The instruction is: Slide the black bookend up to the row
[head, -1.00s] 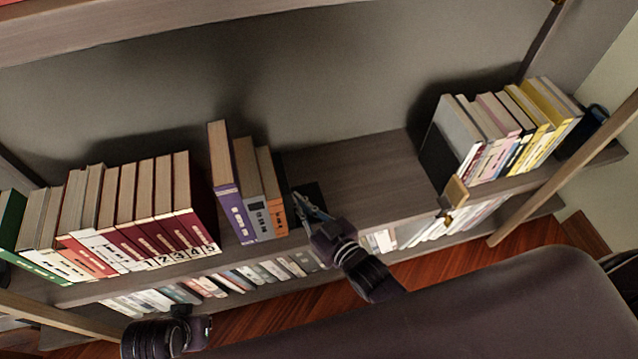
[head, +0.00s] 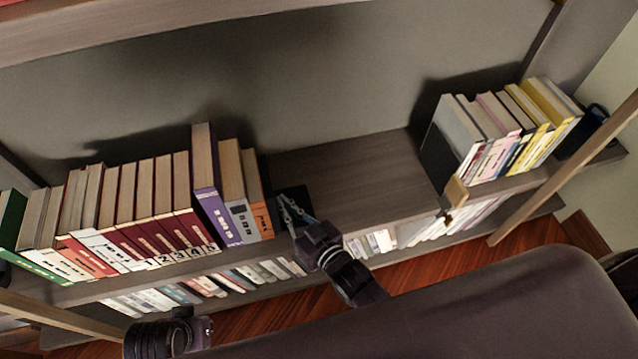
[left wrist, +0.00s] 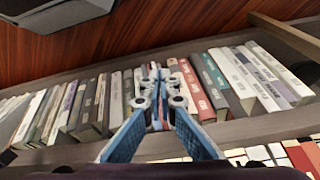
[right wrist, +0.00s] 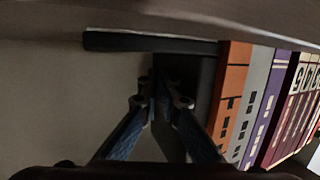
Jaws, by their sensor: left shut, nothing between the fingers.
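The black bookend (head: 293,201) stands on the middle shelf against the right side of the orange book (head: 257,200). In the right wrist view its dark plate (right wrist: 150,42) shows beside the orange book (right wrist: 233,85). The row holds a purple book (head: 208,190), a grey book (head: 233,190) and numbered dark red books (head: 183,205). My right gripper (head: 289,204) is at the bookend, with its fingertips against or very near it; dark shadow hides the tips and their gap. My left gripper (left wrist: 155,75) is shut and empty, in front of the lower shelf.
The shelf to the right of the bookend is bare (head: 350,175) up to another group of books (head: 470,130) with a dark end plate. A lower shelf holds more books (head: 250,275). A wooden post (head: 560,170) stands at the right.

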